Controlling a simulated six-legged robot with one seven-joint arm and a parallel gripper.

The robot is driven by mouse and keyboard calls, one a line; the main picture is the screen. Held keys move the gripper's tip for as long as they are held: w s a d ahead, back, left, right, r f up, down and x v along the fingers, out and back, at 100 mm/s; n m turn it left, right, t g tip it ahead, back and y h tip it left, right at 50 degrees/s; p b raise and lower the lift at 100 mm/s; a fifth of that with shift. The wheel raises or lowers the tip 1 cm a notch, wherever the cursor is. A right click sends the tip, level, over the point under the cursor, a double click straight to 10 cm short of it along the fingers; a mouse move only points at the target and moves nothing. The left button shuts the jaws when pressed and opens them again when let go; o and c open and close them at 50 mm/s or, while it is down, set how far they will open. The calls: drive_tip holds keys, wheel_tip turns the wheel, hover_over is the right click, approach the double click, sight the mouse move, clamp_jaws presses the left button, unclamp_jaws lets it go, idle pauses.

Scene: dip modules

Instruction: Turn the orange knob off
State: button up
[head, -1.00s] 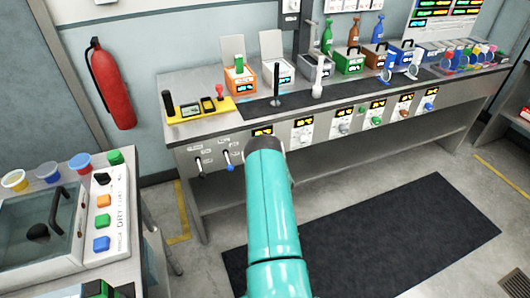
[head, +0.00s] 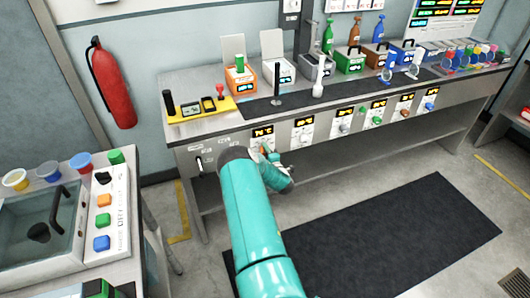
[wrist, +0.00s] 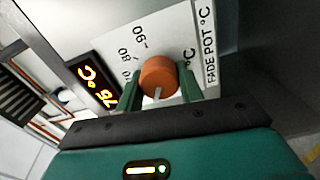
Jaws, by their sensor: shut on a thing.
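The orange knob (wrist: 157,74) sits on a white dial plate (wrist: 185,45) marked with numbers and "FADE POT °C". In the wrist view my gripper (wrist: 161,82) has one green finger on each side of the knob and is shut on it. A pale pointer mark shows on the knob's near side. In the head view my gripper (head: 270,155) is at the bench front, and only a little of the orange knob (head: 263,147) shows beside it.
More dial panels with white, green, brown and blue knobs (head: 429,107) run to the right along the bench front. A lever (head: 200,163) is to the left. Bottles and coloured boxes stand on the bench top (head: 220,128). A dark mat (head: 380,235) lies on the floor.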

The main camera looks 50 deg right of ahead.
drive_tip(key=shift+n, duration=2.1)
drive_tip(key=o, duration=1)
drive_tip(key=shift+s, duration=0.1)
drive_tip(key=v, duration=1.3)
drive_tip(key=shift+s+a, duration=0.2)
drive_tip(key=shift+s, duration=0.1)
